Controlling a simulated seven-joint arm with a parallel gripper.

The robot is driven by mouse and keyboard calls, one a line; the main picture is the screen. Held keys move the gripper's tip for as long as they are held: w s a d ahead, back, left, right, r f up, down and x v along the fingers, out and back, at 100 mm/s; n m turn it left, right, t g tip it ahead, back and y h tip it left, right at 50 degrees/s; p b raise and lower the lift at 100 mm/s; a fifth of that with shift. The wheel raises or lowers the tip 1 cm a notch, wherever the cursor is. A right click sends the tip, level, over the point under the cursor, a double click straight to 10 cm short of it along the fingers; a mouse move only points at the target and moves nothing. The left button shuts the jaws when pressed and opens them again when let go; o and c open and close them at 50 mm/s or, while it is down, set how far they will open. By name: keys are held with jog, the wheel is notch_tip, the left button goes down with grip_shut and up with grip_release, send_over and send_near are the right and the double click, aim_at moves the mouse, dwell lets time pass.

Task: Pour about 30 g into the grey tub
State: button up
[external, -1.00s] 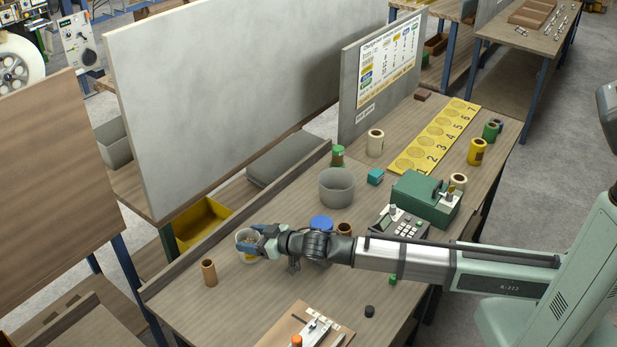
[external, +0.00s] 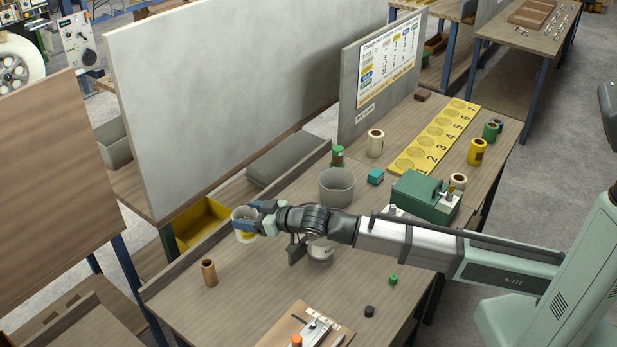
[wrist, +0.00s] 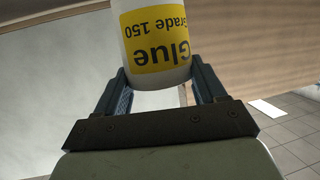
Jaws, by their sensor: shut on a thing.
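My gripper (external: 247,222) is shut on a white glue pot (external: 245,236) with a yellow label, at the left side of the bench. The tub's contents cannot be made out.
A white jar (external: 320,252) stands partly hidden under my arm. A brown tube (external: 209,272) stands front left. A low ledge (external: 240,222) edges the bench.

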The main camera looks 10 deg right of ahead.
jog(key=shift+r, duration=0.55)
jog(key=shift+w+d+r, duration=0.15)
jog(key=shift+w, duration=0.15)
jog(key=w+d+r+m+t+h, duration=0.1)
jog(key=w+d+r, duration=0.4)
jog(key=d+r, duration=0.1)
jog(key=w+d+m+t+h, duration=0.2)
jog(key=d+m+h, duration=0.2)
jog(key=d, duration=0.3)
jog(key=w+d+m+t+h, duration=0.2)
jog(key=d+m+t+h, duration=0.1)
jog(key=d, duration=0.3)
jog(key=shift+w+d+m+h, duration=0.3)
jog(key=shift+m+h, duration=0.2)
jog(key=shift+h, duration=0.2)
jog(key=shift+d+f, duration=0.1)
